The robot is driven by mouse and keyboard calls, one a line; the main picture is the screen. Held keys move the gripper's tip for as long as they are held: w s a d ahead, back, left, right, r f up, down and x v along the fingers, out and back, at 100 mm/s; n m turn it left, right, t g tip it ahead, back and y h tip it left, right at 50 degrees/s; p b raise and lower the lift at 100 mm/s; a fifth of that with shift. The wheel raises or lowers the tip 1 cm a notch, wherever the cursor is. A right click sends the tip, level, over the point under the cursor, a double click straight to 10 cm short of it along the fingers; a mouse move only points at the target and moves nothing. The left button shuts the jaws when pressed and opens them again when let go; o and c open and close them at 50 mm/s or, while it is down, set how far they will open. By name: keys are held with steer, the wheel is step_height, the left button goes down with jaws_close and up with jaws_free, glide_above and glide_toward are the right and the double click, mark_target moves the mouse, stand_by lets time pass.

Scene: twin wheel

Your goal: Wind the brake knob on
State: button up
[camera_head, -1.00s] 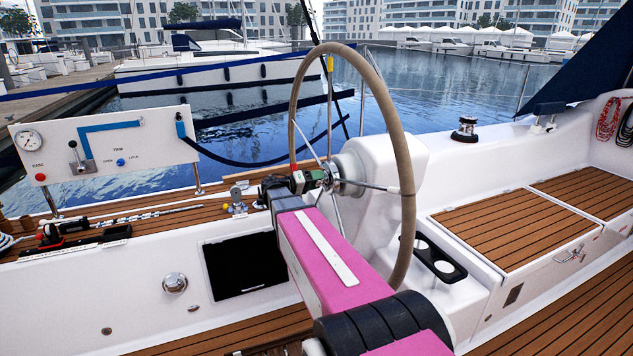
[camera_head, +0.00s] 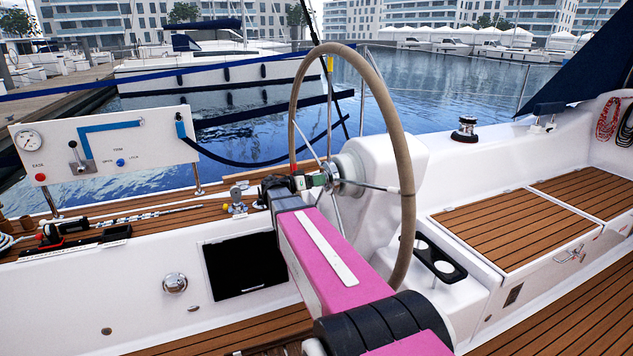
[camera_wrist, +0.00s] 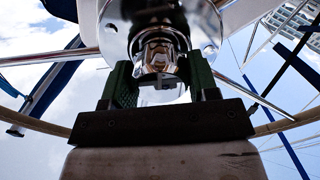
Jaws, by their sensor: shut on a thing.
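The steering wheel (camera_head: 408,185) stands upright with a tan rim and thin metal spokes, in front of a white pedestal (camera_head: 392,150). The brake knob (camera_wrist: 160,55) is a shiny metal piece at the wheel's hub in the wrist view. My gripper (camera_wrist: 160,85) has green fingers on both sides of the knob and is shut on it. In the head view my gripper (camera_head: 318,180) is at the hub, and the knob is mostly hidden behind it.
A white panel (camera_head: 105,170) with a gauge and blue handle stands at the left. Wheel spokes (camera_head: 365,186) surround my gripper closely. A black cup holder (camera_head: 440,258) is at the pedestal's lower right. A winch (camera_head: 464,130) sits on the far coaming.

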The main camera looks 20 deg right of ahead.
steer(key=shift+f, duration=0.1)
steer(key=o, duration=0.9)
steer(key=shift+a, duration=0.1)
steer(key=a, duration=1)
steer(key=shift+s+a, duration=0.2)
steer(key=shift+a, duration=0.15)
steer(key=s+f+n+y, duration=0.4)
steer(key=s+f+y, duration=0.1)
steer(key=f, duration=0.3)
steer(key=s+f+n+y, duration=0.4)
steer(key=s+f, duration=0.2)
steer(key=f, duration=0.2)
steer(key=s+a+f+n+y, duration=0.1)
steer(key=s+a+f+y, duration=0.1)
steer(key=y, duration=0.1)
steer(key=s+a+f+n+y, duration=0.2)
steer(key=a+y, duration=0.1)
steer(key=s+a+f+n+y, duration=0.1)
steer(key=s+a+f+y, duration=0.1)
steer(key=s+y, duration=0.1)
steer(key=shift+s+a+f+n, duration=0.1)
steer(key=shift+a+f+n, duration=0.2)
steer(key=shift+a, duration=0.1)
